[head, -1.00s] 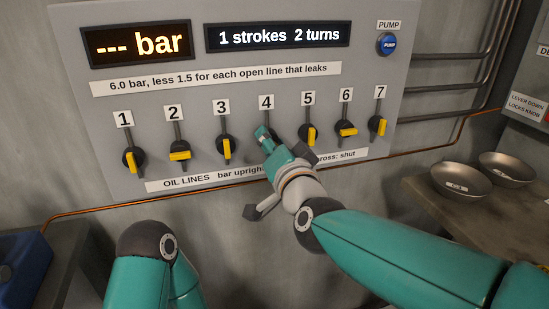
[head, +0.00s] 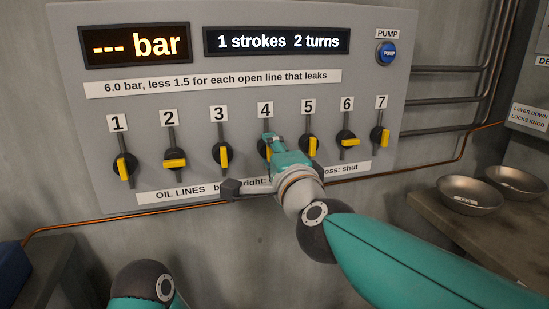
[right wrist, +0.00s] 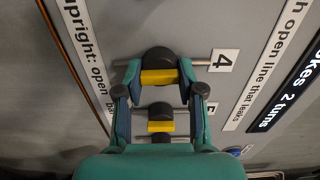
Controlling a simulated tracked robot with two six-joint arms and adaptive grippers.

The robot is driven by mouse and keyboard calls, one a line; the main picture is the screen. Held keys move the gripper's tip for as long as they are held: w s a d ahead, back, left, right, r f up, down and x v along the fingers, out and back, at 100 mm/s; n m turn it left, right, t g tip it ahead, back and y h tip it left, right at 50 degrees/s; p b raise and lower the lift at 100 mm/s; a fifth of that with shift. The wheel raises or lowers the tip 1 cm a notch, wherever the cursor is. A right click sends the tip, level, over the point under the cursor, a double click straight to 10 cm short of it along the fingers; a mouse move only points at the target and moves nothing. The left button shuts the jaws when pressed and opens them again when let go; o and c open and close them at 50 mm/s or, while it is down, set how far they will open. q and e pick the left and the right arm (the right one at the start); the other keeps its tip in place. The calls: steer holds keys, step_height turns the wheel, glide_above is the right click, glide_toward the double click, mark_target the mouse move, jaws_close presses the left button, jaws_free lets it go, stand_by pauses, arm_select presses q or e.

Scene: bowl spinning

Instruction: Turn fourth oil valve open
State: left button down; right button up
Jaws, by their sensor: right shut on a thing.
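The fourth oil valve, under label 4, is a black knob with a yellow bar (head: 262,149), mostly hidden by my right gripper (head: 268,140) in the head view. In the right wrist view the fourth valve's yellow bar (right wrist: 160,77) lies between the two fingertips of my right gripper (right wrist: 160,76), which is shut on it. The bar runs in line with its pipe toward label 4 (right wrist: 223,61), so it stands upright on the panel. My left gripper is out of view; only part of my left arm shows at the bottom.
The fifth valve (head: 312,147) is upright close beside my right gripper, and the third valve (head: 223,156) is upright to its left. The second (head: 174,163) and sixth (head: 349,142) bars lie crosswise. A blue pump button (head: 386,53) sits upper right. Metal bowls (head: 470,193) stand on the right table.

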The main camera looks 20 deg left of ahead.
steer(key=shift+w+d+m, duration=0.2)
steer(key=shift+d+m, duration=0.05)
steer(key=shift+m, duration=0.15)
steer(key=o, duration=1.1)
steer(key=shift+w+f, duration=0.1)
steer(key=shift+o, duration=0.2)
steer(key=shift+a, duration=0.1)
steer(key=shift+s, duration=0.2)
steer(key=v, duration=1.2)
steer(key=shift+w, duration=0.1)
